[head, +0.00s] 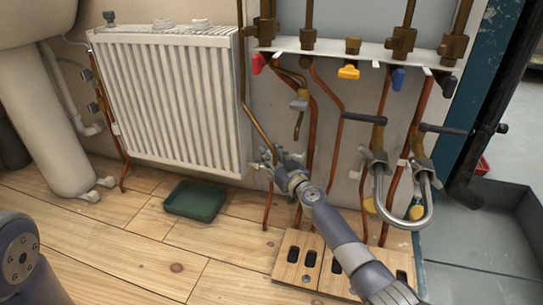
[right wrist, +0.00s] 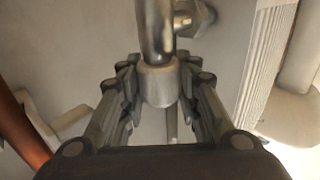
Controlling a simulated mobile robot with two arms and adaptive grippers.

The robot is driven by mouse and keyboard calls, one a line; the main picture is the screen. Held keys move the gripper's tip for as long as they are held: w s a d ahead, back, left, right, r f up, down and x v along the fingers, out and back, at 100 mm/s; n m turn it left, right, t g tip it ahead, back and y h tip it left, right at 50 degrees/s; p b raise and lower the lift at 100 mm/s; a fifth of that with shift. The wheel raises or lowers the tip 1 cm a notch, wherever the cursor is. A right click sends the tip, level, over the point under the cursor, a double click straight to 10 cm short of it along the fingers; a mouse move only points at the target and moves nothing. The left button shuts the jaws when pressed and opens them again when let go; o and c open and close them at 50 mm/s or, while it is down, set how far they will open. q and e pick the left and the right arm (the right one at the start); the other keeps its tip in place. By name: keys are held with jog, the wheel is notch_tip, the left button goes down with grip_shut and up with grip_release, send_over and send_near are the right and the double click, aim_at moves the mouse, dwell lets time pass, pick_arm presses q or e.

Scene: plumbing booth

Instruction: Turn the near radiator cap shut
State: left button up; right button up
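The near radiator cap (right wrist: 160,85) is a pale, rounded cap under a shiny metal pipe fitting in the right wrist view. My right gripper (right wrist: 160,75) has its ridged fingers on both sides of it, and they look closed onto it. In the head view my right gripper (head: 265,159) is at the lower right corner of the white radiator (head: 172,98), low by the wall. The cap itself is hidden or too small to make out there. Of my left arm only a joint shows at the lower left; its gripper is out of view.
A green tray (head: 195,201) lies on the wooden floor below the radiator. Copper pipes (head: 313,120) and a valve manifold (head: 350,52) stand right of the gripper. A wooden board with dark slots (head: 299,262) lies under my right forearm. A pedestal basin (head: 45,130) is at left.

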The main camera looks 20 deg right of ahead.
jog(key=shift+r+m+h+p, duration=0.15)
jog(key=shift+m+h+p, duration=0.25)
jog(key=shift+h+p, duration=0.3)
jog(key=m+h+p, duration=0.2)
jog(key=h+p, duration=0.1)
jog(key=m+h+p, duration=0.1)
jog(key=h+p, duration=0.1)
jog(key=shift+a+r, duration=0.1)
jog(key=shift+a, duration=0.15)
jog(key=shift+m+h, duration=0.6)
jog(key=shift+h, duration=0.1)
jog(key=shift+f+m+g+h, duration=0.3)
jog(key=shift+m+h, duration=0.2)
jog(key=shift+h, duration=0.2)
jog(key=shift+f+m+h, duration=0.1)
jog(key=shift+m+h, duration=0.4)
jog(key=shift+h, duration=0.1)
jog(key=m+g+h+b, duration=0.2)
jog(key=b, duration=0.2)
jog(key=m+g+h+b, duration=0.2)
jog(key=h+b, duration=0.1)
jog(key=b, duration=0.1)
jog(key=shift+d+h, duration=0.15)
jog(key=shift+h, duration=0.15)
jog(key=shift+m+g+h+b, duration=0.5)
jog(key=shift+g+b, duration=0.1)
jog(key=shift+b, duration=0.55)
